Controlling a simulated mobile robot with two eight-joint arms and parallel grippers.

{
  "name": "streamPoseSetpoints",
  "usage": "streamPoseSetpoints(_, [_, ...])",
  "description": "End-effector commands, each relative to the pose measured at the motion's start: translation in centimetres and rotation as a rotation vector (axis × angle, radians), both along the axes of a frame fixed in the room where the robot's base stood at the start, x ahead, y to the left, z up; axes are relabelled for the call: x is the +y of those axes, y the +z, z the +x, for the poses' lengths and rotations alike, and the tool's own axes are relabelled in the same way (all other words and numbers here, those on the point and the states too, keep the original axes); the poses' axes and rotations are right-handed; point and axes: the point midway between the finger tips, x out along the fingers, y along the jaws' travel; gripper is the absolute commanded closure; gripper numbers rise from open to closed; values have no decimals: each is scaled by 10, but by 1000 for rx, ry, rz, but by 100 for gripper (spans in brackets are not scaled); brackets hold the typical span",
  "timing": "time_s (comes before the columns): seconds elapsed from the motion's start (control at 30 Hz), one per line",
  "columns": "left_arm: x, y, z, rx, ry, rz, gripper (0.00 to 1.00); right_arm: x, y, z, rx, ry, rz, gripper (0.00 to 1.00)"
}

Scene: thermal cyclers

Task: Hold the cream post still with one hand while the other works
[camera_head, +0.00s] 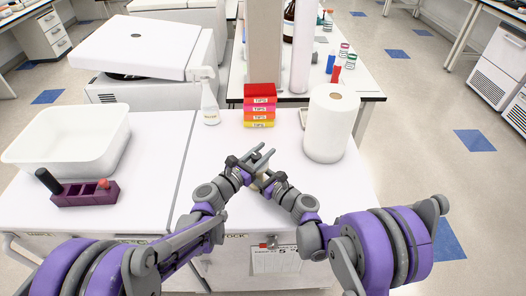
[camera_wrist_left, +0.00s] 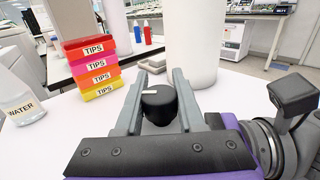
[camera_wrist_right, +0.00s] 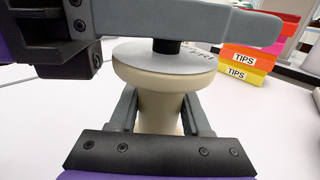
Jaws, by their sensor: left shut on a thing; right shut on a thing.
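The cream post (camera_wrist_right: 160,108) stands upright on the white bench, with a wide rim and a grey printed disc (camera_wrist_right: 150,58) on top. My right gripper (camera_wrist_right: 160,125) is shut on the post's narrower body, one finger on each side. A black knob (camera_wrist_left: 158,105) with a white mark sits above the disc on a short dark stem (camera_wrist_right: 167,46). My left gripper (camera_wrist_left: 160,85) is shut on this knob from the side. In the head view both grippers meet at the bench's middle, the left one (camera_head: 254,164) covering much of the post.
A stack of coloured tip boxes (camera_head: 259,105) and a white paper roll (camera_head: 330,125) stand just behind. A bottle labelled WATER (camera_head: 210,105), a white tub (camera_head: 68,138) and a purple rack (camera_head: 85,192) are to the left. The bench between rack and grippers is clear.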

Motion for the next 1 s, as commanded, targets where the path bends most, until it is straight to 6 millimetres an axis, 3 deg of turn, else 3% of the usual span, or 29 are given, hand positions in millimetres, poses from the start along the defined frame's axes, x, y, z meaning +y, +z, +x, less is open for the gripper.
streamPoseSetpoints(0.37, [-3,0,-2,-2,-162,-1,100,0,0,0,0,1,0,100])
streamPoseSetpoints(1.0, [-11,0,-18,0,-759,-1,100,1,0,0,-1,2,-1,100])
